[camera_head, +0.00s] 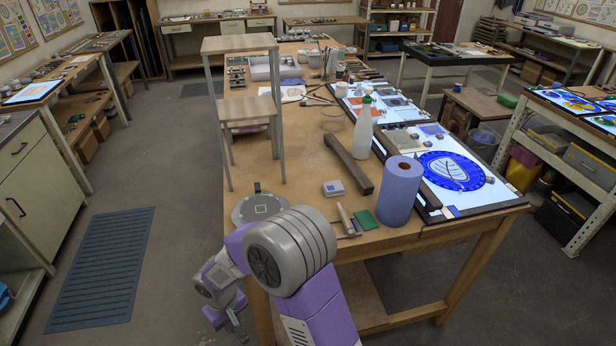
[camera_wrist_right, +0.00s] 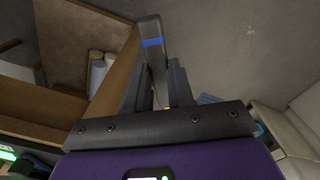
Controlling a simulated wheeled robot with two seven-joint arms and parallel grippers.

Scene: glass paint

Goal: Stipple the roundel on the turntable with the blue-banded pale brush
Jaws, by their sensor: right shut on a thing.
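A grey disc (camera_head: 257,209) with a pale square outline at its middle lies flat near the table's front left corner. It looks like the turntable with the roundel on it; I cannot separate the two. My right gripper (camera_wrist_right: 152,92) is shut on a brush (camera_wrist_right: 151,62) with a blue band, which looks grey in the shade and sticks out beyond the fingertips. In the head view my right gripper (camera_head: 234,325) hangs low, left of the table's front corner and below the disc. The brush is not clear there. My left gripper is out of view.
A stand (camera_head: 240,45) rises behind the disc. To its right are a small white box (camera_head: 333,188), a pale-handled tool (camera_head: 346,217), a green pad (camera_head: 366,219), a blue paper roll (camera_head: 400,192), a dark bar (camera_head: 348,164) and a bottle (camera_head: 362,133). A blue leaf panel (camera_head: 450,172) lies farther right.

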